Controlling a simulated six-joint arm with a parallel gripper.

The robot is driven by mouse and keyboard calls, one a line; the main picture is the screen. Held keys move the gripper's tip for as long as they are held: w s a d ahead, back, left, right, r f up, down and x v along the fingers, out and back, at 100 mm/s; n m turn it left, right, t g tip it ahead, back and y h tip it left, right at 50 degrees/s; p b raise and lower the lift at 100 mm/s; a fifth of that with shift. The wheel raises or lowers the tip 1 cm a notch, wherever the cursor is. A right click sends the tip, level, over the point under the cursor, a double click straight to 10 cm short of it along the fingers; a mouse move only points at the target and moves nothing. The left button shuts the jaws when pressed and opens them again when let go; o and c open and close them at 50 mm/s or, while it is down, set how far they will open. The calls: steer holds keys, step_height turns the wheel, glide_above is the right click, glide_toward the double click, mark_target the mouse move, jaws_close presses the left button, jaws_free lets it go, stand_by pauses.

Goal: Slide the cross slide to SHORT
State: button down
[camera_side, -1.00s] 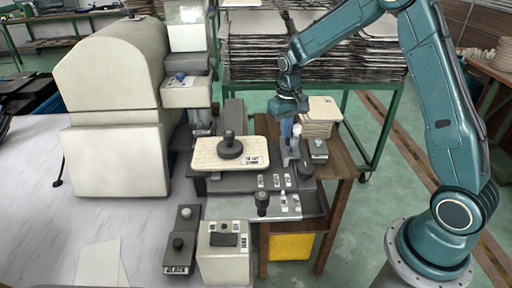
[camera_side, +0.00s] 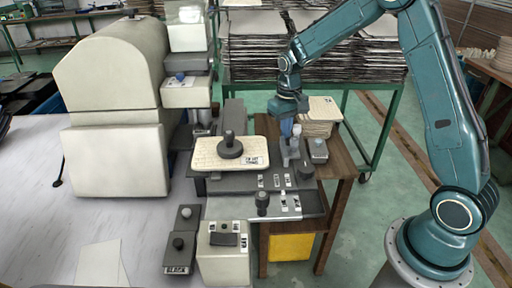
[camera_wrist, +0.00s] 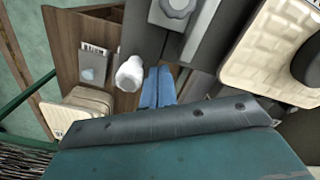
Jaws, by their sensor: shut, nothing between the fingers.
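My gripper (camera_side: 287,128) points down at the back right of the machine, its blue fingers shut and empty. In the wrist view the two fingers (camera_wrist: 157,88) lie side by side, and a pale rounded knob (camera_wrist: 130,73) stands just left of them. The side view shows this knob (camera_side: 296,131) on an upright part close beside the fingers. I cannot tell whether they touch. No label that I can read says SHORT, so I cannot tell for certain whether this knob belongs to the cross slide.
A cream plate with a black knob (camera_side: 207,153) lies left of my gripper. Small labelled switches (camera_side: 276,181) and a dark knob (camera_side: 262,200) stand in front. A small labelled box (camera_side: 318,149) and a cream stack (camera_side: 322,108) sit to the right on the wooden table (camera_side: 345,167).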

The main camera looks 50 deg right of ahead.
mark_target(297, 126)
steer(key=shift+s+d, duration=0.15)
steer(key=shift+d, duration=0.05)
stand_by(0.3)
steer(key=shift+s+d, duration=0.35)
steer(key=shift+s, duration=0.1)
steer(key=shift+s+d, duration=0.25)
steer(key=shift+d, duration=0.05)
steer(key=shift+s+d, duration=0.2)
steer(key=shift+d, duration=0.05)
steer(key=shift+w+a, duration=0.15)
steer(key=shift+w+a, duration=0.3)
steer(key=shift+a, duration=0.05)
